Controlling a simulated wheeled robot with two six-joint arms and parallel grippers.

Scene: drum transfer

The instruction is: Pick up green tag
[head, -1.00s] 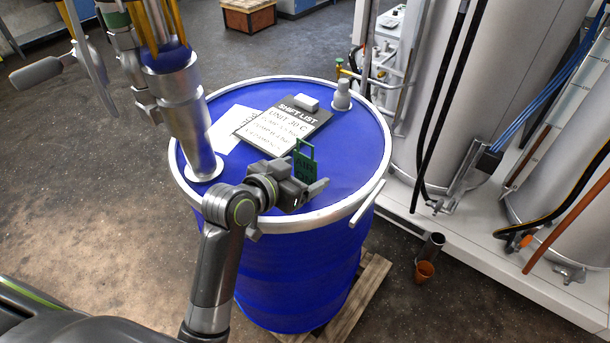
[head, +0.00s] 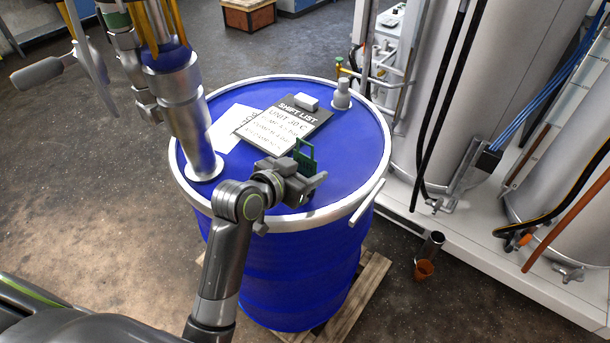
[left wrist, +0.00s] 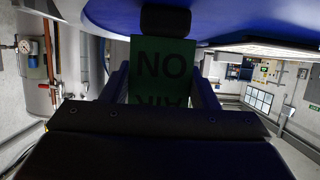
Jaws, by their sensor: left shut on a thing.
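The green tag (head: 304,156) stands upright in my left gripper (head: 307,180), above the near part of the blue drum's lid. In the left wrist view the tag (left wrist: 163,62) is between the two fingers, with the dark word "NO" on it. A second line of text is partly hidden by the gripper body. My left gripper (left wrist: 165,88) is shut on the tag. My right gripper is not in view.
The blue drum (head: 290,262) stands on a wooden pallet (head: 366,285). A shift list board (head: 283,130), a white sheet (head: 232,126) and a metal pipe (head: 190,130) are on its lid. A grey fitting (head: 342,95) stands at the back. Tall tanks (head: 470,90) stand right.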

